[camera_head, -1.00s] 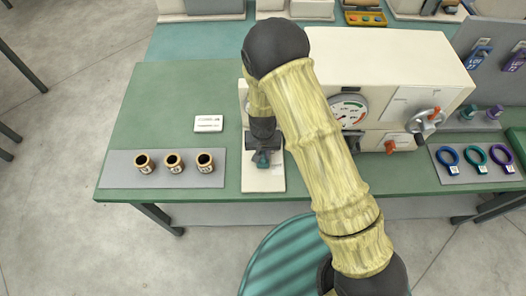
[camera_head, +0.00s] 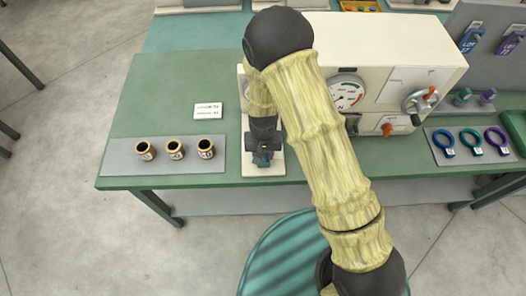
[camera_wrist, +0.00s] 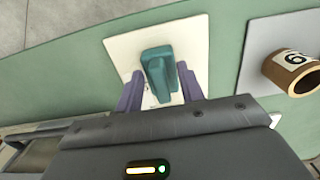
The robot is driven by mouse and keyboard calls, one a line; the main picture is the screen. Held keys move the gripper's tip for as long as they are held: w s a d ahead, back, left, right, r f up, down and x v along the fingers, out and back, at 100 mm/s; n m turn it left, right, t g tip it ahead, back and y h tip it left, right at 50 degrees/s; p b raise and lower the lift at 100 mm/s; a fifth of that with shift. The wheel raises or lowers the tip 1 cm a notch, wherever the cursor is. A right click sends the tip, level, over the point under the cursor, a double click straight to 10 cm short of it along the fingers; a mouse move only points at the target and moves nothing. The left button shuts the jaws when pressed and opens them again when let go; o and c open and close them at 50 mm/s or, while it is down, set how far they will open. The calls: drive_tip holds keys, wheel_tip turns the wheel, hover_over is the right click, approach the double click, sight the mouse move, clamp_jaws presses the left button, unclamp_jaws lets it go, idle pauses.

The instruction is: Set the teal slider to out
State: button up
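The teal slider (camera_wrist: 158,72) shows in the wrist view as a blocky handle on a pale base plate (camera_wrist: 122,46). My gripper (camera_wrist: 160,72) has one purple-grey finger on each side of it and is shut on it. In the head view the slider (camera_head: 263,160) shows as a small teal patch below my dark gripper (camera_head: 263,152), over the front part of the pale plate (camera_head: 262,179).
A cream machine with a gauge (camera_head: 345,94), a red-tipped switch (camera_head: 387,129) and a crank (camera_head: 421,102) stands to the right. Several brown cups (camera_head: 176,149) stand on a grey mat at left. Coloured rings (camera_head: 471,141) lie at right. A white card (camera_head: 208,111) lies behind the cups.

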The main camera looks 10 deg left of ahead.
sight(263, 154)
drive_tip(key=shift+w+r, duration=0.15)
drive_tip(key=shift+r, duration=0.25)
wheel_tip(263, 154, up, 17)
drive_tip(key=b, duration=0.2)
drive_tip(key=shift+f, duration=0.2)
drive_tip(key=shift+a, duration=0.1)
drive_tip(key=shift+s, duration=0.2)
drive_tip(key=s+d+r+m+t, duration=0.1)
drive_tip(key=s+d+r, duration=0.1)
drive_tip(key=d, duration=1)
drive_tip(key=s+d+r+m+t, duration=0.1)
drive_tip(key=s+d+r, duration=0.1)
drive_tip(key=d, duration=1)
drive_tip(key=shift+s+d+m+t, duration=0.3)
drive_tip(key=shift+s+m, duration=0.1)
drive_tip(key=shift+s, duration=0.35)
